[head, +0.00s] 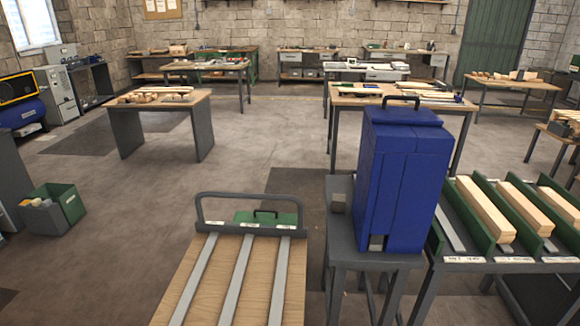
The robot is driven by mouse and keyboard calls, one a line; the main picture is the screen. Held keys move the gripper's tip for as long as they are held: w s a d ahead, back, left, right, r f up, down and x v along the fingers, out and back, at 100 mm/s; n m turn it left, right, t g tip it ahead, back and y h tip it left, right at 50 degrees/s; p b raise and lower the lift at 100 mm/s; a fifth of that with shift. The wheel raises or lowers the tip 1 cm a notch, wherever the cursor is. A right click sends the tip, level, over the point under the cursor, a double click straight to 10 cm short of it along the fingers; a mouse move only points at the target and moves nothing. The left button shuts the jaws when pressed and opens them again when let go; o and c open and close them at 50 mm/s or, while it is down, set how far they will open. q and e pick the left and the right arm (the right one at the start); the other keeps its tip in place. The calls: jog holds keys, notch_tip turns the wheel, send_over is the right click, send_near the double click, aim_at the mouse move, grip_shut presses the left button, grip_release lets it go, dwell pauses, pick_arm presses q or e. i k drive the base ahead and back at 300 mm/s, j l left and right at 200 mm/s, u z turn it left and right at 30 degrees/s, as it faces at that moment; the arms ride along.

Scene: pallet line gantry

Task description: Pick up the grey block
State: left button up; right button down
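Neither of my grippers is in view.
A wooden-topped cart (210,280) with metal strips and a grey push bar stands left of the stand. A rack (452,268) with green dividers and wooden beams (485,211) stands close on the right. Floor (120,230) at the left is open.

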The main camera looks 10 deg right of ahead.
aim_at(338, 204)
jog(key=k, duration=0.7)
jog(key=k+z, duration=0.15)
jog(key=z, duration=0.2)
jog(key=k+l+z, duration=0.1)
jog(key=z, duration=0.3)
jog(key=k+l+z, duration=0.15)
jog(key=z, duration=0.2)
jog(key=i, duration=0.95)
jog(key=i+j, duration=0.15)
jog(key=i, duration=0.8)
